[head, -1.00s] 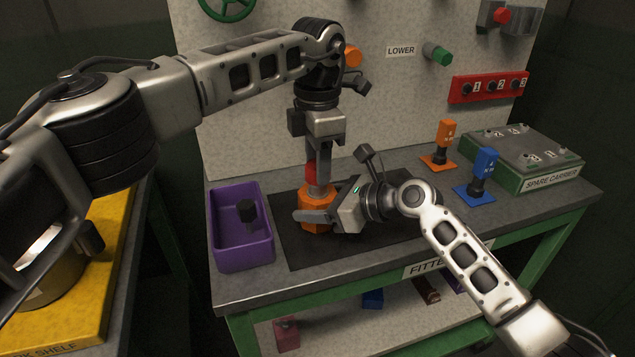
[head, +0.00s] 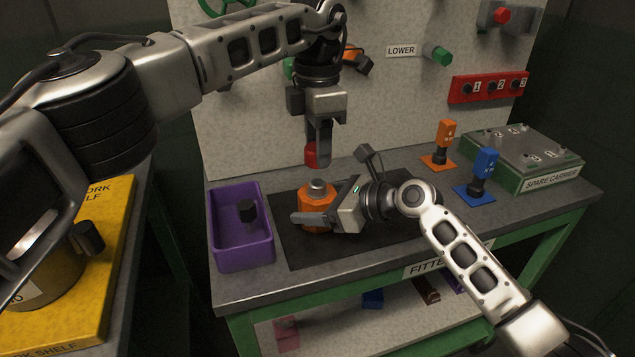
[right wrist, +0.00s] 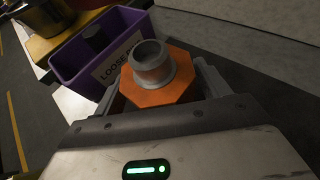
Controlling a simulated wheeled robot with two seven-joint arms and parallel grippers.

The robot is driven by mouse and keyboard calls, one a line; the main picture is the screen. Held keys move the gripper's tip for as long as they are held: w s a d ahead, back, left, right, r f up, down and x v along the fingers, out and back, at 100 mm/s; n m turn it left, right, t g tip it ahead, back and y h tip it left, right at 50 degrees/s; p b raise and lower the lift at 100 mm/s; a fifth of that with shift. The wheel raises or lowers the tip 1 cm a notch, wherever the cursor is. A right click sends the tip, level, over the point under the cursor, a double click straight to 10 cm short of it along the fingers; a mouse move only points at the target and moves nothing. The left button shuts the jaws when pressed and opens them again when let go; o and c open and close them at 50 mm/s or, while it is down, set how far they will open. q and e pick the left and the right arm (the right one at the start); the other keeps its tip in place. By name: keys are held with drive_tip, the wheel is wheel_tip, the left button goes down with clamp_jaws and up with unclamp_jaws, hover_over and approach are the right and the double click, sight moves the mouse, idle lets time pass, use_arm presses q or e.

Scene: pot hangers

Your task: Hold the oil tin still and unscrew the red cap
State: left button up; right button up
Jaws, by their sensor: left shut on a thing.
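The orange oil tin (head: 318,200) stands upright on the dark mat (head: 300,255), its grey neck bare on top. In the right wrist view the tin (right wrist: 160,95) shows its open round neck (right wrist: 150,60). My right gripper (head: 316,222) is shut around the tin's body, one finger across its front; in the right wrist view the fingers flank the tin. My left gripper (head: 318,150) points down above the tin, shut on the red cap (head: 311,154). The cap is clear of the neck, with a gap between them.
A purple bin (head: 242,250) with a dark knob in it stands left of the mat. An orange tool (head: 443,145) and a blue tool (head: 483,175) stand upright on the right, before the spare carrier (head: 525,158). A pegboard wall rises behind.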

drive_tip(key=shift+o, duration=0.7)
